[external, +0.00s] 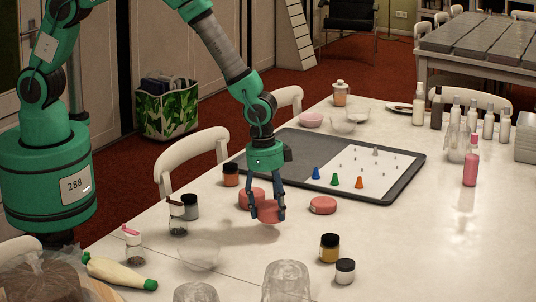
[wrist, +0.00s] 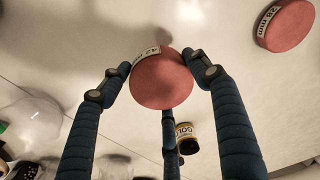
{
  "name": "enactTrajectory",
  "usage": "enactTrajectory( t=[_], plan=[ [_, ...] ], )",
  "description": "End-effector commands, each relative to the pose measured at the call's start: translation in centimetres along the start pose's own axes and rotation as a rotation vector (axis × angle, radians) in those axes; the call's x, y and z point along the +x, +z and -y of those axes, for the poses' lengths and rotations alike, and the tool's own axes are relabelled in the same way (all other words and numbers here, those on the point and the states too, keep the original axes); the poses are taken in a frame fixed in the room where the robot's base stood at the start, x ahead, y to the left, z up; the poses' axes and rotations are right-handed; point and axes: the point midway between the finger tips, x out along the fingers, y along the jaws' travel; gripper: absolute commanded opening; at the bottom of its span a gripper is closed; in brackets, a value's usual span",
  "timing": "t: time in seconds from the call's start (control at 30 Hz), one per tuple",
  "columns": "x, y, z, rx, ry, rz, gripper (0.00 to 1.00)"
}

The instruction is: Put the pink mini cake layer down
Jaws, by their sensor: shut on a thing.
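A round pink mini cake layer (external: 268,212) is held between the fingers of my gripper (external: 268,217), which is shut on it. In the wrist view the same layer (wrist: 161,84) sits between the blue fingers, with a white label on its rim. It appears a little above the white table, with a shadow below and to the left in the external view. A second pink layer (external: 323,205) lies on the table to the right; the wrist view shows one like it (wrist: 285,27) with a label. A third pink layer (external: 248,196) is just behind my gripper, partly hidden.
A dark tray (external: 408,180) with a white sheet and small coloured cones lies behind. Small jars (external: 329,248) stand in front right, and dark-lidded jars (external: 190,206) stand left. Clear glass bowls (external: 200,254) are in front. The table to the right is mostly clear.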

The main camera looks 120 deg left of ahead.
Motion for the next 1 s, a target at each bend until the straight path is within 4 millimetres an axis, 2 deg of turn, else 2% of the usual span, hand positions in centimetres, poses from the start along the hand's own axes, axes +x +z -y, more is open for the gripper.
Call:
enactTrajectory(
  t=[0.2, 0.43, 0.87, 1.0],
  plan=[
    [0.9, -3.8, 0.6, 0.0, 0.0, 0.0, 0.36],
    [1.4, -6.5, 1.0, 0.001, 0.0, 0.0, 0.36],
    [1.4, -7.0, 1.1, 0.0, 0.0, 0.001, 0.36],
    [2.2, -6.9, 1.1, 0.0, 0.0, 0.002, 0.36]
  ],
)
